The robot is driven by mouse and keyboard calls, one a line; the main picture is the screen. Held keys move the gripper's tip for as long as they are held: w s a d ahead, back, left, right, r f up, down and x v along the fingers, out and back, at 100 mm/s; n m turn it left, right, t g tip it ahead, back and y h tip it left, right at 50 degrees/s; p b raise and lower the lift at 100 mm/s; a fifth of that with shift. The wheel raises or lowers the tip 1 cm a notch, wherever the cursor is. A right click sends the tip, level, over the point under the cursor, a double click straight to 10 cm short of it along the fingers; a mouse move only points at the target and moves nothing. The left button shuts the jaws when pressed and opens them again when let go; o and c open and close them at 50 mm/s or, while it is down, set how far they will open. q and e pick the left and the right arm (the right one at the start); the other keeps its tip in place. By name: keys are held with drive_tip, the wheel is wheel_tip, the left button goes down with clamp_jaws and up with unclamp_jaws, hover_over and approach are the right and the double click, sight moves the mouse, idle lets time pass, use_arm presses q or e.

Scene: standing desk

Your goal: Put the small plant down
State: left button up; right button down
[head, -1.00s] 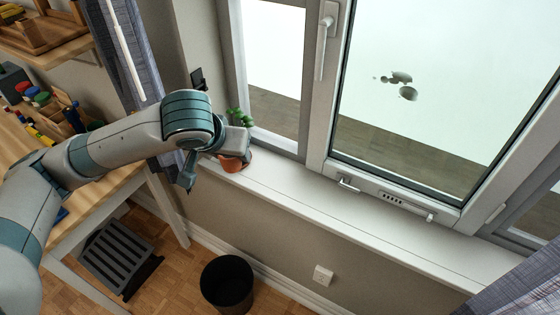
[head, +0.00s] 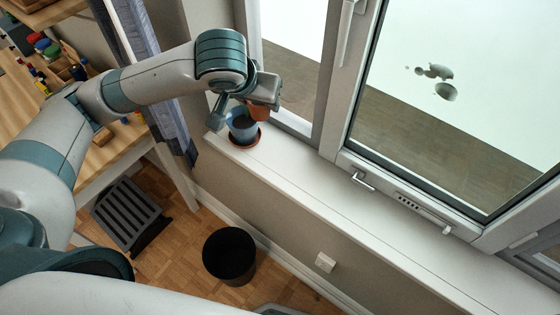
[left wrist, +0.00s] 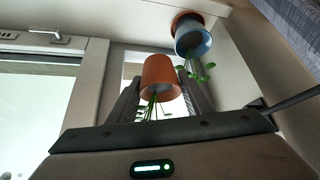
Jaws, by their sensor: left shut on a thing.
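The small plant is in a terracotta pot (head: 259,112), held by my left gripper (head: 266,103) over the left end of the window sill (head: 300,184). In the left wrist view the pot (left wrist: 160,74) sits between the two fingers, with thin green stems coming out of its open end. The gripper is shut on it. In the head view its leaves are hidden behind the gripper. I cannot tell how far the pot is above the sill. My right gripper is out of view.
A blue pot (head: 242,127) stands on a terracotta saucer (head: 243,143) at the sill's left end, close to the held pot; its plant shows in the left wrist view (left wrist: 205,72). The sill to the right is clear. A black bin (head: 229,256) stands below. A window handle (head: 363,183) projects above the sill.

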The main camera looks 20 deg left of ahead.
use_arm(q)
drive_tip(key=shift+w+d+f+m, duration=0.1)
drive_tip(key=shift+d+f+m, duration=0.2)
drive_tip(key=shift+d+f, duration=0.15)
drive_tip(key=d+f+m+g+h, duration=0.1)
drive_tip(key=d+f+m+h, duration=0.1)
drive_tip(key=d+f+m, duration=0.2)
drive_tip(key=s+d+f+m+g+h+p, duration=0.1)
drive_tip(key=d+f+m, duration=0.4)
drive_tip(key=d, duration=0.5)
drive_tip(key=m+g+h, duration=0.1)
drive_tip(key=m+h, duration=0.1)
drive_tip(key=shift+d+h, duration=0.25)
drive_tip(key=shift+h, duration=0.05)
drive_tip(key=shift+a+f+p, duration=0.1)
drive_tip(key=shift+a+p, duration=0.05)
drive_tip(key=shift+p, duration=0.15)
